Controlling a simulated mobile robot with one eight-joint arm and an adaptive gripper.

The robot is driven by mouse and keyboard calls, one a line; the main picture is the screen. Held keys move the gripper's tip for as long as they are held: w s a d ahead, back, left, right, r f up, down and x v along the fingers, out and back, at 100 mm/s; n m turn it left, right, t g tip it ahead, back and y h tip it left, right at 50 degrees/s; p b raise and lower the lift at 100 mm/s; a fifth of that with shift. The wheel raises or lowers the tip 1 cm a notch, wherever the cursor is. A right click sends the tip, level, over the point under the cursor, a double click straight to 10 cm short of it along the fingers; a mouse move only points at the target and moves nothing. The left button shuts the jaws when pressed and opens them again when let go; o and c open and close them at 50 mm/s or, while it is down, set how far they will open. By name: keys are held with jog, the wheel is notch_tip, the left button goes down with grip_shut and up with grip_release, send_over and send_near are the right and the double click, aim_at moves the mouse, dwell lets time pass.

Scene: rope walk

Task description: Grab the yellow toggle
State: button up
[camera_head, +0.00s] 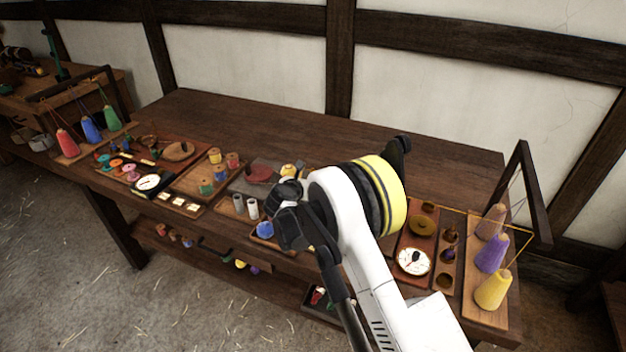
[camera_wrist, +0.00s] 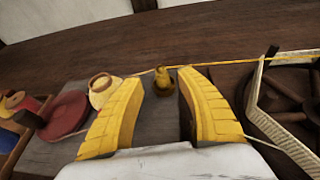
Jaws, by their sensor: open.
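A small yellow toggle (camera_wrist: 161,74) stands upright on a dark grey surface in the wrist view, just beyond the gap between my fingertips. Its foot looks dark or shadowed. My gripper (camera_wrist: 160,90) is open, with one yellow finger on each side of the toggle's line and nothing held between them. I cannot tell whether either finger touches it. In the head view my gripper's dark body (camera_head: 290,205) hangs over the middle of the bench, and I cannot make out the toggle behind my arm.
A yellow-cream spool (camera_wrist: 103,90) sits close beside the left finger, with a red disc (camera_wrist: 66,113) further left. A wooden wheel-like piece (camera_wrist: 290,95) is at the right. A yellow cord (camera_wrist: 235,63) runs behind. The bench's back (camera_head: 240,120) is clear.

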jog(key=b+x, duration=0.2)
jog(key=x, duration=0.2)
jog(key=shift+w+d, duration=0.25)
jog(key=shift+w, duration=0.1)
jog(key=shift+c, duration=0.2)
grip_shut()
